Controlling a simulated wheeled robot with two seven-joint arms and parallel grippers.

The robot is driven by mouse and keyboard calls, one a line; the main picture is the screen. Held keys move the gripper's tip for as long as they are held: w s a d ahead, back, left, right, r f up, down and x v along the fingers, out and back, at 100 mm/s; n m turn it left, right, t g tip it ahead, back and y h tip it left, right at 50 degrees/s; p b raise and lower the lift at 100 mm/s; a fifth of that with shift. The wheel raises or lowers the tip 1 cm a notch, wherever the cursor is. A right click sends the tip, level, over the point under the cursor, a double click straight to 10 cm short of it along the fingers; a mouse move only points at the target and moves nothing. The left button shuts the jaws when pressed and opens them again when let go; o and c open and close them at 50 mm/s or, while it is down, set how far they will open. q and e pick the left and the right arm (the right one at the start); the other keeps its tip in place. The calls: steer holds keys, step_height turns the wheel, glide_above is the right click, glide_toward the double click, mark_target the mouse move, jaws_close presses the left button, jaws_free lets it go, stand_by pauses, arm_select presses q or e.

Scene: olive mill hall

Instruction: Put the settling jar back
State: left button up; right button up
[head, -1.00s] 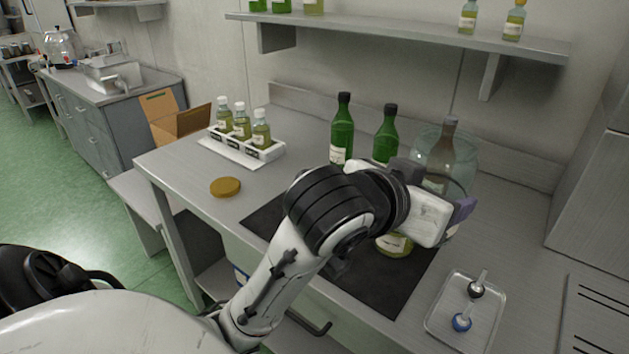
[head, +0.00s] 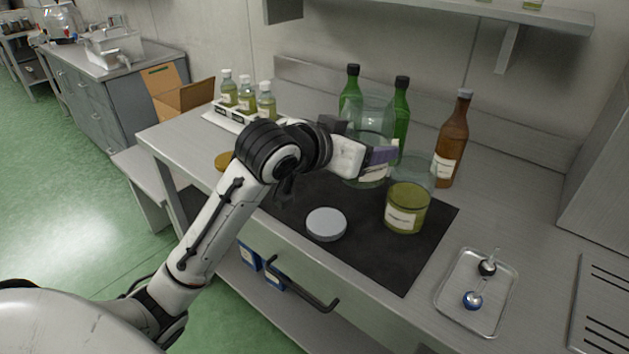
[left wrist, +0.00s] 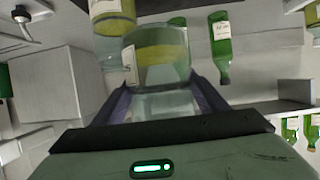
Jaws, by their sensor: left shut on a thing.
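My left gripper (head: 380,158) is shut on a clear glass jar (head: 370,108) with a pale label, upright at the back of the dark mat (head: 385,262). Whether its base touches anything is unclear. In the left wrist view the held jar (left wrist: 158,62) sits between the fingers, with a yellow-green band showing in it. A second glass jar (head: 406,210) with a label and greenish oil in its lower part stands on the mat, right of and nearer than the gripper. I cannot tell from looks which jar is the settling jar. My right gripper is not in view.
Two green bottles (head: 400,118) stand close behind the held jar; a brown bottle (head: 454,138) stands to the right. A pale round lid (head: 326,224) lies on the mat. A metal tray (head: 460,316) is front right, a rack (head: 262,116) of small bottles back left.

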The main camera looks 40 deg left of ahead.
arm_select(q)
steer(key=w+a+f+b, duration=0.1)
steer(key=w+a, duration=0.3)
steer(key=a, duration=0.4)
steer(key=w+a+f+b, duration=0.1)
steer(key=w+a, duration=0.3)
steer(key=a, duration=0.4)
step_height(320, 180, down, 10)
steer(key=shift+d+f, duration=0.1)
steer(key=shift+d, duration=0.05)
steer(key=o, duration=1.9)
steer(key=shift+f, duration=0.2)
steer(key=shift+r, duration=0.1)
